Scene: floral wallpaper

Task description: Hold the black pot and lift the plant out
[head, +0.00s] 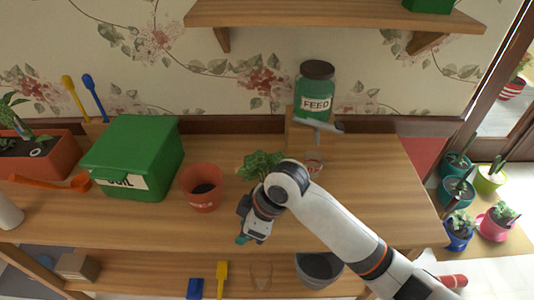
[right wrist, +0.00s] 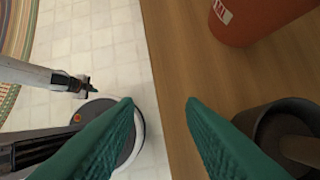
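The leafy green plant (head: 258,165) shows above my right arm in the head view; its pot is hidden there. In the right wrist view the black pot (right wrist: 252,116) stands on the wooden bench at the lower right, partly covered by the right finger, with something brownish inside. My right gripper (right wrist: 160,105) is open and empty, its green fingers apart over the bench's front edge, left of the pot. It also shows in the head view (head: 243,238), in front of the plant. My left gripper (right wrist: 86,88) appears small over the floor; its opening is unclear.
A terracotta pot (head: 202,188) with dark soil stands left of the plant. Farther left are a green soil box (head: 136,158) and an orange trowel (head: 60,184). The bench's right part is clear.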

